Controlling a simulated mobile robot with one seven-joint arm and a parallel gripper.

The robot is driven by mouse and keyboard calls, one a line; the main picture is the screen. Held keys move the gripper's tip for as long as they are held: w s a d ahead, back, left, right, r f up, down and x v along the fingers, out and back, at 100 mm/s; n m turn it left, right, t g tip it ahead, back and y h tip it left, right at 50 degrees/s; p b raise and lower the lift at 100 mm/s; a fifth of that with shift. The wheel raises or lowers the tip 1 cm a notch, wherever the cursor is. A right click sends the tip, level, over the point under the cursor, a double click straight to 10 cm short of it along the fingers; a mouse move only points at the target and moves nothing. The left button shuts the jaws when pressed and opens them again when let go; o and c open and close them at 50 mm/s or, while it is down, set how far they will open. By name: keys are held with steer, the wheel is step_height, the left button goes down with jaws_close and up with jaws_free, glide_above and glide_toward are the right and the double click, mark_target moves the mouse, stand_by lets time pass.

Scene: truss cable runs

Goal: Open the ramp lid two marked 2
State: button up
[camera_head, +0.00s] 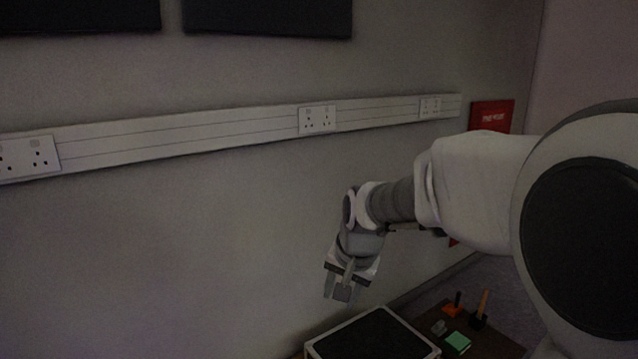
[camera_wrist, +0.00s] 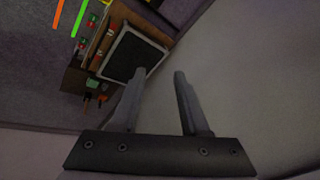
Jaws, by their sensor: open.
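No lid with a readable mark 2 shows in either view, so I cannot tell where ramp lid two is. My gripper (camera_head: 341,290) hangs in front of the grey wall in the head view, pointing down, above and behind the near-left part of a dark panel with a pale frame (camera_head: 370,338). In the wrist view my gripper (camera_wrist: 160,74) is open, with two dark fingers apart and nothing between them. The framed panel (camera_wrist: 128,55) shows beyond the left finger in that view.
A brown table (camera_head: 490,344) holds a green block (camera_head: 457,341) and small orange and dark items. White trunking (camera_head: 220,127) with sockets crosses the wall. A red sign (camera_head: 492,116) hangs at right. Green (camera_wrist: 79,18) and orange (camera_wrist: 58,14) strips show at upper left.

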steer(key=s+d+r+n+h, duration=0.1)
steer(key=s+d+r+n, duration=0.15)
steer(key=s, duration=0.55)
steer(key=s+d+r+n+t+p, duration=0.15)
steer(key=s+d, duration=0.25)
steer(key=s, duration=0.4)
steer(key=s+d+r+n+h, duration=0.1)
steer(key=s+d+r, duration=0.25)
steer(key=s, duration=0.45)
step_height(320, 180, up, 18)
steer(key=p, duration=1.8)
steer(key=shift+w+r+p, duration=0.15)
steer(key=shift+w+p, duration=0.1)
steer(key=shift+p, duration=0.15)
steer(key=shift+w, duration=0.1)
